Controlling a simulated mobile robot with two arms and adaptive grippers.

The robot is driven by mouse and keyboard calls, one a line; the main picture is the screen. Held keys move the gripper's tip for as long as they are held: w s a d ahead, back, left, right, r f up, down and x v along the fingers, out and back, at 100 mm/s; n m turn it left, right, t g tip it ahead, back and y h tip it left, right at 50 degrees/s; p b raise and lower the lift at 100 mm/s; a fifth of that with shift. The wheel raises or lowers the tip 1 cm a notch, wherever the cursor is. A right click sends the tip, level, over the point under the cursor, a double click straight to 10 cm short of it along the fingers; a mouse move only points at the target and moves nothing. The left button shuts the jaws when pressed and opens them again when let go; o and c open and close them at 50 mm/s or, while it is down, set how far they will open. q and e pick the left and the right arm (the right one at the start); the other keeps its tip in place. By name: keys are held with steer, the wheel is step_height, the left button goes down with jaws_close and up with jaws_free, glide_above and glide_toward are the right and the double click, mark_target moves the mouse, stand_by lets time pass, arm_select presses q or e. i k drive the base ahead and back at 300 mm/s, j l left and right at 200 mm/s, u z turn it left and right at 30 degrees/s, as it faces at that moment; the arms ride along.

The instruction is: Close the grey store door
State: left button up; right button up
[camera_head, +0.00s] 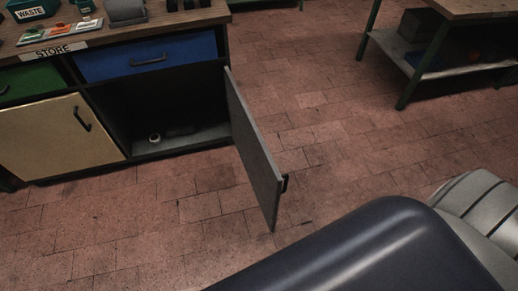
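The grey store door (254,151) stands wide open, swung out from the right side of the cabinet under the blue drawer. Its dark handle (285,184) is near the free edge, on the door's right face. The open compartment (180,105) behind it is dark, with a small white roll (154,137) and a dark item on its floor. A large dark, rounded shape with a grey ribbed part fills the lower right, in front of the floor and apart from the door in the picture. Neither gripper's fingers can be seen.
A blue drawer (148,57), a green drawer (30,82) and a closed tan door (58,136) are on the same cabinet. A green-legged bench (421,65) stands at the upper right. Tiled floor (345,130) right of the door is clear.

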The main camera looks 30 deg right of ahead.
mark_target(267, 180)
steer(key=i+l+u, duration=0.1)
steer(key=l+u, duration=0.2)
steer(key=l, duration=0.9)
steer(key=l+u, duration=0.3)
steer(key=l, duration=0.9)
